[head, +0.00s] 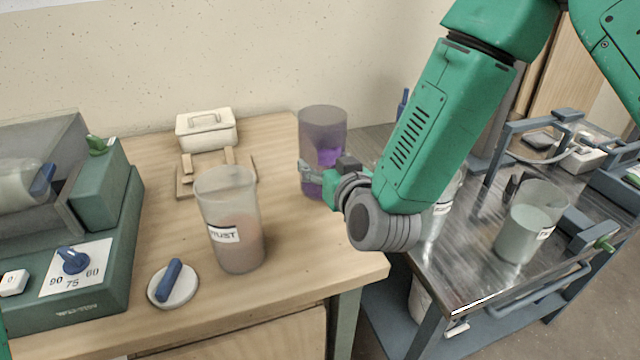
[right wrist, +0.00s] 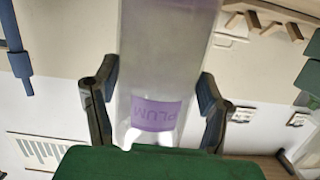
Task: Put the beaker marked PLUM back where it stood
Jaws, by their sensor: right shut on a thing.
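The purple PLUM beaker (head: 323,122) is upright at the right side of the wooden table, and my right gripper (head: 325,178) is shut around it. In the right wrist view both fingers of the gripper (right wrist: 155,95) press on the beaker's sides, and its label (right wrist: 157,114) reads PLUM upside down. The beaker (right wrist: 165,40) has a hazy upper part and purple contents low down. I cannot tell whether its base touches the table. My left gripper is not in view.
A RUST beaker (head: 228,205) and a blue-handled disc (head: 172,286) stand on the wooden table (head: 290,285). A green dial machine (head: 85,265) is at left, a white box (head: 206,130) behind. A metal cart (head: 475,270) at right holds a pale-green beaker (head: 530,220); my arm partly hides another.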

